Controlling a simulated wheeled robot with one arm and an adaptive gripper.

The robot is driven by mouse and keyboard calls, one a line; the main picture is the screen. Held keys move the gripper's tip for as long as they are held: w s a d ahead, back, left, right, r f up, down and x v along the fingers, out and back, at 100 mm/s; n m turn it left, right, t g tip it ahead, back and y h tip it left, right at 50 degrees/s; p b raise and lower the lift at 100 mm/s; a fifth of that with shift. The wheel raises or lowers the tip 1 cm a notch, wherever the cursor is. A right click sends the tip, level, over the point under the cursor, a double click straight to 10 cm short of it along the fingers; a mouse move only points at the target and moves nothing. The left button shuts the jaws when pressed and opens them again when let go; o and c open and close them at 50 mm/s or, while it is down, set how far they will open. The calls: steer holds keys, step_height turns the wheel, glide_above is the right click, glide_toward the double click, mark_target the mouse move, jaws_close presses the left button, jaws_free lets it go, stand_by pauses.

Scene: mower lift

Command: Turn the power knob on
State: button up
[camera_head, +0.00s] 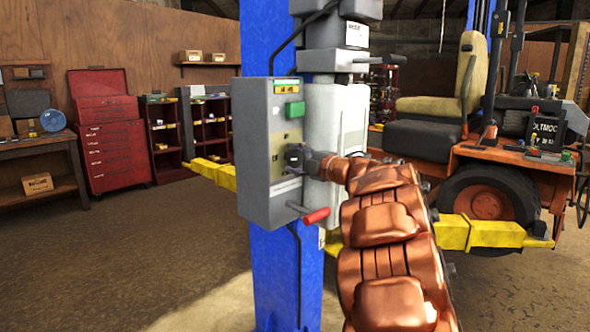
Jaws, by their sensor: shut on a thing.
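A grey control box (258,150) is mounted on the blue lift post (268,262). My gripper (292,157) is at the right half of the box's front, below the green button (294,110). Its dark fingers are shut on the power knob, which they and the wrist hide almost wholly. Which way the knob is turned cannot be seen. My copper-coloured arm reaches in from the lower right.
A lever with a red grip (316,216) sticks out below my gripper, close under the wrist. Yellow lift arms (480,232) extend from the post. An orange forklift (510,165) stands at the right. A red tool chest (108,135) is at the back left. The floor at front left is clear.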

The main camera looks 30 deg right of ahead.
steer(key=shift+f+n+b, duration=0.1)
steer(key=shift+n+b, duration=0.4)
steer(key=shift+n, duration=0.1)
steer(key=o, duration=1.2)
steer(key=v, duration=1.2)
